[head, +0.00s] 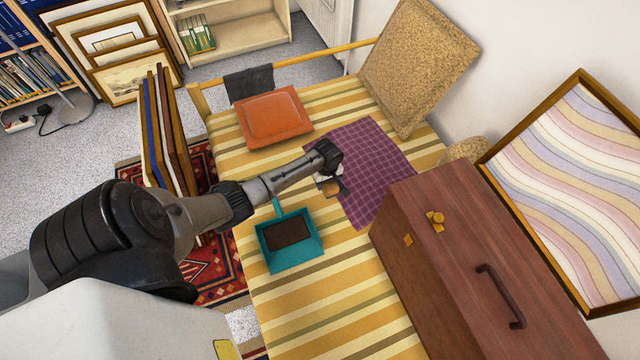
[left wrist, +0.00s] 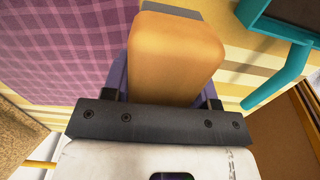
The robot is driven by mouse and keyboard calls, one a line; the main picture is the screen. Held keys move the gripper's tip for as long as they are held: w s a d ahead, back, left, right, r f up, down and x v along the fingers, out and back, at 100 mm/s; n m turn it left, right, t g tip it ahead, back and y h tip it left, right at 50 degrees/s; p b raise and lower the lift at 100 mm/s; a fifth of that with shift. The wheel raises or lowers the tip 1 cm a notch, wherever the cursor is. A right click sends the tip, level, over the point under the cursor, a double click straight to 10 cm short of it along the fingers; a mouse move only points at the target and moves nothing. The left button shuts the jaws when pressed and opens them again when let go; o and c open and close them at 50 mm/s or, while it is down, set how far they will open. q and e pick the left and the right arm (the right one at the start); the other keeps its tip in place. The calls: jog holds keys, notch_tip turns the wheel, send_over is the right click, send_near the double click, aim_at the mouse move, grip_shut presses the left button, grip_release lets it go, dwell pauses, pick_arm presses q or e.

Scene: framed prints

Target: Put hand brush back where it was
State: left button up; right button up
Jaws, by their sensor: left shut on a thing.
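My left gripper (head: 331,172) is over the purple checked cloth's left edge, shut on the hand brush. The brush (head: 333,187) shows only as a small tan and dark piece below the gripper. In the left wrist view the brush (left wrist: 182,50) is a tan block with a grey end, between the gripper's fingers. The rest of the brush is hidden. A teal dustpan (head: 313,253) with a dark brown patch inside lies on the striped cover, just below and left of the gripper. Its handle points up toward my arm. My right gripper is not in view.
The purple checked cloth (head: 372,160) lies flat. A brown wooden chest (head: 455,260) stands to its right. Upright frames (head: 165,135) stand left of the striped cover. Striped cover below the dustpan is clear.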

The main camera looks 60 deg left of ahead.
pick_arm(q)
jog(key=a+f+b, duration=0.1)
jog(key=a+f, duration=0.1)
jog(key=a, duration=0.1)
jog(key=a+f+b, duration=0.1)
jog(key=a, duration=0.1)
jog(key=shift+w+b, duration=0.15)
jog(key=shift+b, duration=0.15)
notch_tip(320, 180, down, 4)
jog(key=b, duration=0.3)
jog(key=shift+d, duration=0.1)
jog(key=shift+r, duration=0.1)
jog(key=o, duration=1.2)
jog(key=shift+f, duration=0.25)
jog(key=shift+r, duration=0.1)
